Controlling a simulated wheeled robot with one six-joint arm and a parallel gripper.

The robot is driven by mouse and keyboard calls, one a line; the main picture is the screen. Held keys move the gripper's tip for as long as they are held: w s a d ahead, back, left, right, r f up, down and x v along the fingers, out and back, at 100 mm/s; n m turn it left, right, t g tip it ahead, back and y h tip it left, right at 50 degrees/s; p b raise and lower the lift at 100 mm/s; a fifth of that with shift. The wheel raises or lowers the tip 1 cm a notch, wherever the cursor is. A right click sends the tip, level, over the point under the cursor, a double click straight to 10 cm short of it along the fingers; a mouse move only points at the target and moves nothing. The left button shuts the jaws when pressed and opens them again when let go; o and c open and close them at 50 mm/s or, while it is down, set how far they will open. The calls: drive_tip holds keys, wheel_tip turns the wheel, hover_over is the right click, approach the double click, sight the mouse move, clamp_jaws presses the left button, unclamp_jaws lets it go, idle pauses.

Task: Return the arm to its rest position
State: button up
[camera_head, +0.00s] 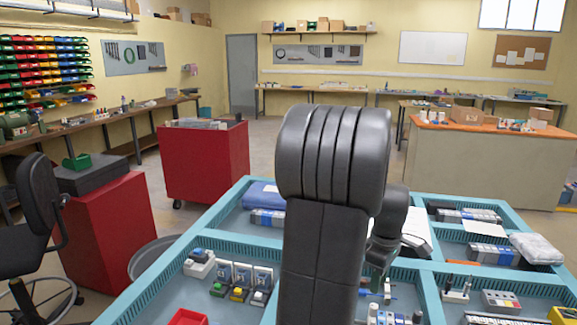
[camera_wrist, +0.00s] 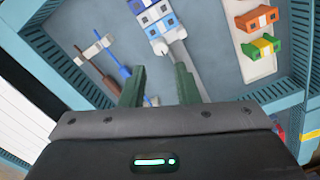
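My gripper (camera_wrist: 160,88) shows in the wrist view with its two green fingers apart and nothing between them. Below it, in a compartment of the blue tray table, lie white and blue blocks (camera_wrist: 152,20) and some thin rods (camera_wrist: 116,55). In the head view my dark arm rises through the middle, bent at the top, and its end hangs down over the tray table (camera_head: 232,243). The fingertips are hard to make out there, and the arm hides part of the middle compartments.
Socket modules (camera_head: 238,280) and a red bin (camera_head: 188,317) are in the left compartments. A wrapped package (camera_head: 537,248) lies at right. Red cabinets (camera_head: 203,160) stand at left, an orange-topped workbench (camera_head: 490,155) at back right. Open floor lies behind the tray table.

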sight(374, 305)
wheel_tip(374, 305, down, 7)
drive_tip(key=shift+s+f, duration=0.1)
drive_tip(key=shift+f, duration=0.3)
drive_tip(key=m, duration=1)
drive_tip(key=shift+m, duration=0.3)
drive_tip(key=m, duration=1)
drive_tip(key=shift+r+m+b, duration=0.1)
drive_tip(key=shift+m+b, duration=0.2)
drive_tip(key=shift+b, duration=0.05)
drive_tip(key=shift+a, duration=0.1)
